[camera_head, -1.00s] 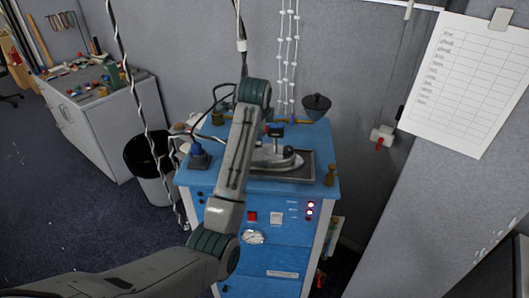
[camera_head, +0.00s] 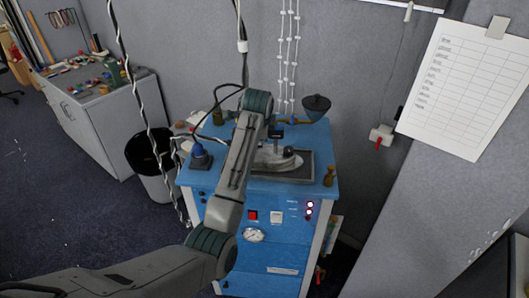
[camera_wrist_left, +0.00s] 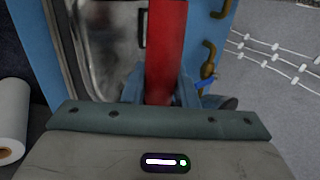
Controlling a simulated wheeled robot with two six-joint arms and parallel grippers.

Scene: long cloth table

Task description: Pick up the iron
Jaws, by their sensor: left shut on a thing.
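The silver iron (camera_head: 279,161) is on a dark tray (camera_head: 305,172) on top of the blue machine. My left arm crosses in front of it in the head view and hides part of it. In the left wrist view, my left gripper (camera_wrist_left: 160,92) is shut on a red bar-shaped part, which looks like the iron's handle (camera_wrist_left: 165,45). A shiny metal surface shows to the left of that part. I cannot tell whether the iron is lifted off the tray. My right gripper is not in view.
The blue machine (camera_head: 312,240) stands against the grey wall. A blue-capped bottle (camera_head: 200,160) and a small brass piece (camera_head: 329,176) stand on its top. A dark bin (camera_head: 152,165) and hanging cables are at left. A paper list (camera_head: 465,85) hangs at right.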

